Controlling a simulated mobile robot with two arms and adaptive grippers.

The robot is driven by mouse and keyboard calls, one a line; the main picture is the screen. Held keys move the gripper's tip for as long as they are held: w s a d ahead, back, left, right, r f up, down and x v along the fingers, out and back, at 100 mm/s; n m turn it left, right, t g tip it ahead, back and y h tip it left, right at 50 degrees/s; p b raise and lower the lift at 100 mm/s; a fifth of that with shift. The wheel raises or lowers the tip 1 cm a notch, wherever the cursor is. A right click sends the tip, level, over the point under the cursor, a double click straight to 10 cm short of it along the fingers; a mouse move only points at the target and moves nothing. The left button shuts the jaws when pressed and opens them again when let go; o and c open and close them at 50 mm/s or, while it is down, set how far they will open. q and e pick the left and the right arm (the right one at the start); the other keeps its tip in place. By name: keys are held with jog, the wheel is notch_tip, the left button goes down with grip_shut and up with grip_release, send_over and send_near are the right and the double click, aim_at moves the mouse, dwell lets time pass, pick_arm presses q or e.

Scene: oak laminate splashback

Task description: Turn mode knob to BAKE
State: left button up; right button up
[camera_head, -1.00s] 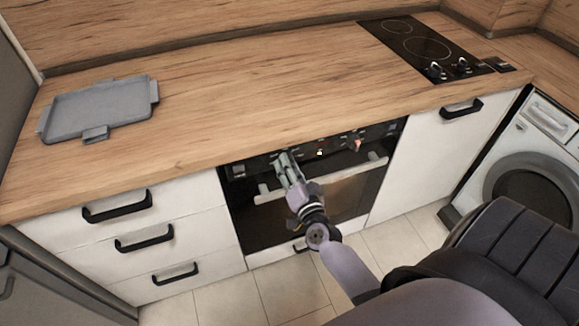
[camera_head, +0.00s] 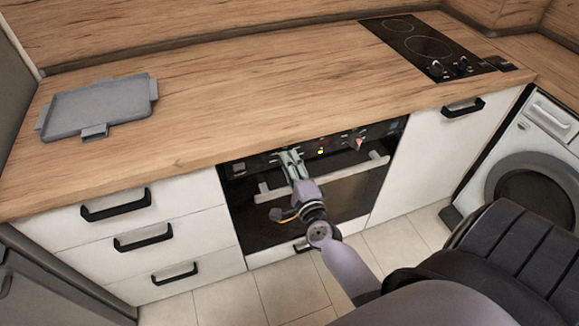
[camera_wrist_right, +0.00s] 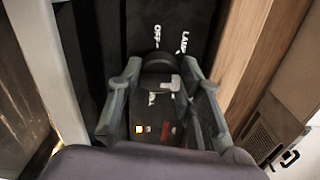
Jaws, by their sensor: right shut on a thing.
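The black oven (camera_head: 345,190) is built in under the counter, with its dark control panel (camera_head: 375,135) along the top edge. My right gripper (camera_head: 290,156) is at the left part of this panel. In the right wrist view, its two fingers stand on either side of a round dark knob (camera_wrist_right: 157,70), and the gripper (camera_wrist_right: 155,88) is shut on it. The knob has a light grey mark on its near right side. White labels reading OFF and what looks like LAMP show beyond it; other labels are partly hidden. My left gripper is not in view.
The oven door handle (camera_head: 378,161) runs below the panel, partly behind my gripper. A small yellow light (camera_head: 321,151) shows on the panel. A grey tray (camera_head: 100,108) lies on the wooden counter (camera_head: 250,90). A hob (camera_head: 430,47) is at the back right.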

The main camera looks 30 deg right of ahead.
jog(key=m+b, duration=0.1)
jog(key=m, duration=0.4)
jog(key=shift+d+m, duration=0.1)
jog(key=shift+m, duration=0.3)
jog(key=shift+m+b, duration=0.4)
jog(key=shift+m, duration=1.8)
jog(key=o, duration=1.2)
jog(key=shift+r, duration=0.1)
jog(key=shift+c, duration=0.2)
